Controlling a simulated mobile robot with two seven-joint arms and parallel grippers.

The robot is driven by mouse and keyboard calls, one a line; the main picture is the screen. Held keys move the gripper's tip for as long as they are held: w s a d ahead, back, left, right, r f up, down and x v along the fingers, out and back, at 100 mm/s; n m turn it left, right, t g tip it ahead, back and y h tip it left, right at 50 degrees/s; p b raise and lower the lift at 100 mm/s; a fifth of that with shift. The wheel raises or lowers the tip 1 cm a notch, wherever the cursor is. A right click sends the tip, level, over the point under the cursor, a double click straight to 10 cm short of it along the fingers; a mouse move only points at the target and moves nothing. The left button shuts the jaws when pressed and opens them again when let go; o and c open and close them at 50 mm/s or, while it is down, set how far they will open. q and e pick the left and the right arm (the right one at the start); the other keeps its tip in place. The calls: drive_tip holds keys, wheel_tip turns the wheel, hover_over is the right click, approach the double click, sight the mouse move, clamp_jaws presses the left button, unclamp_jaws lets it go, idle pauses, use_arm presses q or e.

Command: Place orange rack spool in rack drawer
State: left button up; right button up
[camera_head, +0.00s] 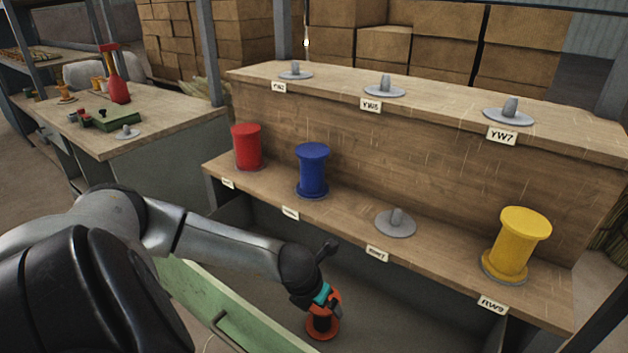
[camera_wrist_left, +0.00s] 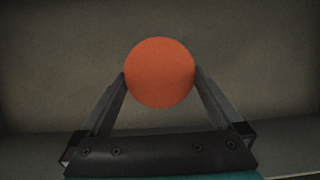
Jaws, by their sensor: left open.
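The orange spool (camera_head: 322,328) stands upright on the grey floor of the open rack drawer, which has a green front (camera_head: 228,312). My left gripper (camera_head: 323,301) reaches down into the drawer, right over the spool, and partly hides it. In the left wrist view, the spool's round orange top (camera_wrist_left: 160,73) sits between the two fingertips of my left gripper (camera_wrist_left: 161,76). The fingers are open, one close on each side of the spool; I cannot tell whether they touch it. My right gripper is not in view.
The rack's lower shelf (camera_head: 352,232) above the drawer holds red (camera_head: 247,147), blue (camera_head: 312,170) and yellow (camera_head: 517,243) spools and an empty peg (camera_head: 395,222). The upper shelf has empty pegs. A workbench (camera_head: 160,128) stands at the left. The drawer floor around the spool looks clear.

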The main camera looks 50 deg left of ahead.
use_arm(q)
drive_tip(key=p+v, duration=0.1)
drive_tip(key=v, duration=0.3)
drive_tip(key=shift+p+v, duration=0.5)
drive_tip(key=shift+v, duration=0.45)
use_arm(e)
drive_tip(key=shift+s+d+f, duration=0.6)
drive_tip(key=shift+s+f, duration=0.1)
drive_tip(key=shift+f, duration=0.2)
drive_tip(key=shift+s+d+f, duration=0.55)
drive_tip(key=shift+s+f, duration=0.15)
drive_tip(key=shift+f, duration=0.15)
use_arm(q)
drive_tip(key=shift+r, duration=0.1)
